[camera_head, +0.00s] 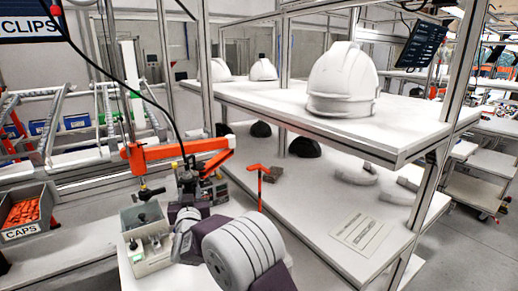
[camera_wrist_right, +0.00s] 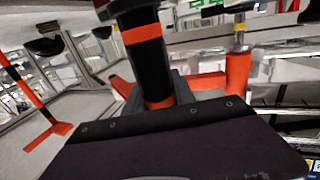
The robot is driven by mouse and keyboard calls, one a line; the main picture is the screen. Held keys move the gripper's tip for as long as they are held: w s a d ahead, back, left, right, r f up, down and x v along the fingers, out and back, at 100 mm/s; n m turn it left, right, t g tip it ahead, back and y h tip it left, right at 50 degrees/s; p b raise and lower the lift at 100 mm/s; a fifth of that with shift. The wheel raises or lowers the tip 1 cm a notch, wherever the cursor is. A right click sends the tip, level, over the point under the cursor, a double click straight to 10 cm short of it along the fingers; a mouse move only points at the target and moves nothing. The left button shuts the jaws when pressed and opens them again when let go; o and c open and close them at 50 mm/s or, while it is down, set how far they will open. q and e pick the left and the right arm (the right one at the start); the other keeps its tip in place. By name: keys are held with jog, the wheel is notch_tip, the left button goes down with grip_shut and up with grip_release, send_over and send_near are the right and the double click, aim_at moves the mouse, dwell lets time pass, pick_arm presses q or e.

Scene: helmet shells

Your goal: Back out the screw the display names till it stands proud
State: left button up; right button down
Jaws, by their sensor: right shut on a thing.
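My right arm comes in from the bottom of the head view, and its gripper (camera_head: 187,187) is by a dark upright tool below the orange jointed arm (camera_head: 165,151). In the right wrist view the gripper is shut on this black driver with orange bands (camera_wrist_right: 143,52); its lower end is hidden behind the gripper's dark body. A dark display (camera_head: 422,44) hangs at the upper right; its text is too small to read. No screw can be made out. A white helmet shell (camera_head: 343,82) stands on the upper shelf. My left gripper is not in view.
A grey box with black knobs (camera_head: 147,239) stands left of my arm. A bin of orange caps (camera_head: 22,212) is at the far left. A printed plate (camera_head: 362,233) lies on the lower shelf.

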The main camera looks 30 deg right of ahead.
jog(key=shift+f, duration=0.45)
notch_tip(320, 180, up, 6)
jog(key=p, duration=0.5)
jog(key=shift+w, duration=0.15)
jog(key=shift+r, duration=0.15)
